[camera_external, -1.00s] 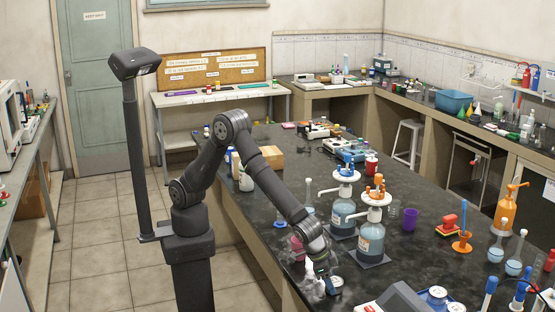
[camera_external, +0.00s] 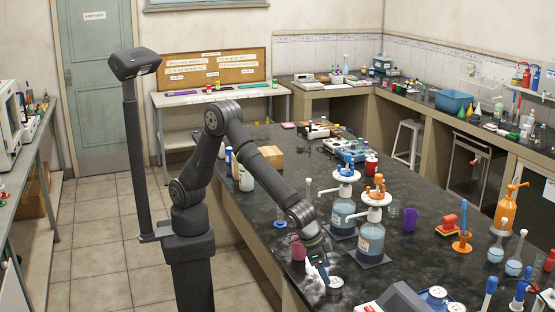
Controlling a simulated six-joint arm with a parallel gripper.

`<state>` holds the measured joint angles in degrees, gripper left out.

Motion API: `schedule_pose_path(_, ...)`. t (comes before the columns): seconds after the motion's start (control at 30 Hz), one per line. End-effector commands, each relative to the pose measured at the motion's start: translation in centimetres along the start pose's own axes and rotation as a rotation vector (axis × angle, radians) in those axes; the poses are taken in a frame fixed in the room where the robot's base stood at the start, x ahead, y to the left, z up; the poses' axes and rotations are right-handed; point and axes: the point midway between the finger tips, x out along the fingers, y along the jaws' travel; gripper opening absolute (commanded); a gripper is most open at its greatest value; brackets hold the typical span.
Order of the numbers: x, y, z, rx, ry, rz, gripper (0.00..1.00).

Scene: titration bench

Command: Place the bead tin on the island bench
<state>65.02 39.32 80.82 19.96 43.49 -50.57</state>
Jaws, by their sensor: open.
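A small round tin with a pale top (camera_external: 335,284), which looks like the bead tin, sits on the dark top of the island bench (camera_external: 420,262) near its front edge. It looks upright. My gripper (camera_external: 325,275) is open, just above and left of the tin, with its fingers angled down. The fingertips are small and dark here, and I cannot tell whether one still touches the tin.
A pink container (camera_external: 298,248) stands left of my gripper. Two blue dispenser bottles (camera_external: 371,240) stand behind the tin. A grey device (camera_external: 400,298) and a silver-topped can (camera_external: 437,294) are to the right. Dark bench top is clear beyond the tin.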

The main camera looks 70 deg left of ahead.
Motion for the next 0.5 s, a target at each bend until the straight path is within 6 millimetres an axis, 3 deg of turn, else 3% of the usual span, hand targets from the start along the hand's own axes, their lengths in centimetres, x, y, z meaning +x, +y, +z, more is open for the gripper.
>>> schedule_pose_path(0.2, -4.3, 0.0, -0.1, 0.000, 0.002, 0.001, 0.75)
schedule_pose_path(0.5, -6.5, 0.0, 0.0, 0.000, 0.000, -0.001, 0.75)
